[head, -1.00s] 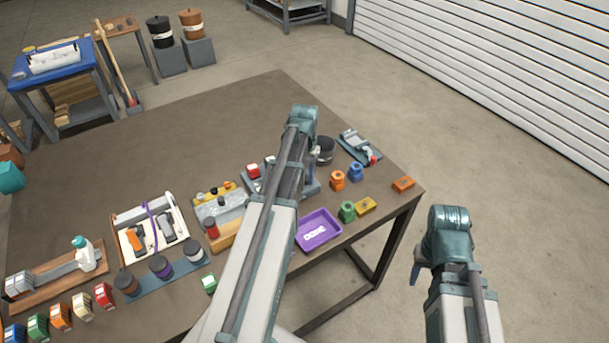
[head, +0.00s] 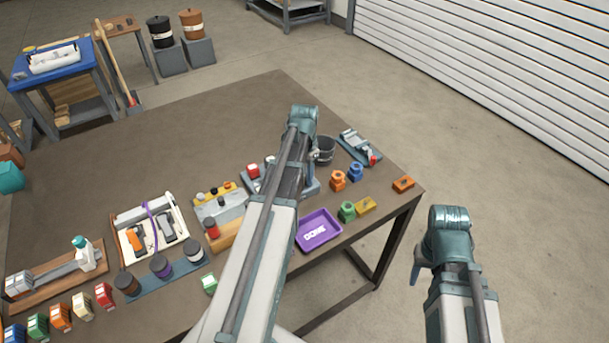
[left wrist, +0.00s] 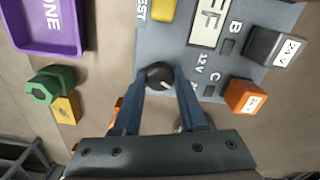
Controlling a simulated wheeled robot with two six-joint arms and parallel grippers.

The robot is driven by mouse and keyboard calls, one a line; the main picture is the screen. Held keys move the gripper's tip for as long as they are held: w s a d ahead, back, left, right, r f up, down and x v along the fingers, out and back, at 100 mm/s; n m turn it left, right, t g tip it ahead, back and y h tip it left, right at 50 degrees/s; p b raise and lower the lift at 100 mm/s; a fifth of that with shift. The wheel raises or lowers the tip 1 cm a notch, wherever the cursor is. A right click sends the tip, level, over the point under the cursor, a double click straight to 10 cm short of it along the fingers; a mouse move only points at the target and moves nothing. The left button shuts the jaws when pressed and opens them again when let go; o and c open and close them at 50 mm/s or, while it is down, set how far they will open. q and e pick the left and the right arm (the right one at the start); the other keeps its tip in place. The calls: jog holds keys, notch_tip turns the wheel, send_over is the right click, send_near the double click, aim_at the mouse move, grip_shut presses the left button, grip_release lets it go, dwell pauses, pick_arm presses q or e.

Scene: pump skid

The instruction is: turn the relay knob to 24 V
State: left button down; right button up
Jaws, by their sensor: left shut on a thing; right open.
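The relay knob (left wrist: 160,75) is round and black with a pale mark toward its lower right in the left wrist view. It sits on a grey relay panel (left wrist: 182,50). My left gripper (left wrist: 161,80) is shut on the knob, one finger on each side. A "12 V" label (left wrist: 201,68) is right of the knob; another label beside the right finger is partly covered. In the head view, my left arm hides the knob and much of the panel (head: 311,187). My right gripper (head: 414,277) hangs open and empty beyond the table's right edge.
A yellow button (left wrist: 163,9) is near the "TEST" lettering. A dark block labelled 24 V (left wrist: 272,46) and an orange block (left wrist: 245,97) are right of the knob. A purple tray (head: 318,231) and green nut (head: 347,211) stand nearby. The far tabletop is clear.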

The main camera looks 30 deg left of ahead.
aim_at(305, 177)
pick_arm(q)
jog(key=shift+c, duration=2.2)
grip_release()
notch_tip(305, 177, up, 14)
jog(key=p, duration=1.3)
jog(key=shift+p, duration=0.4)
jog(key=shift+f, duration=0.15)
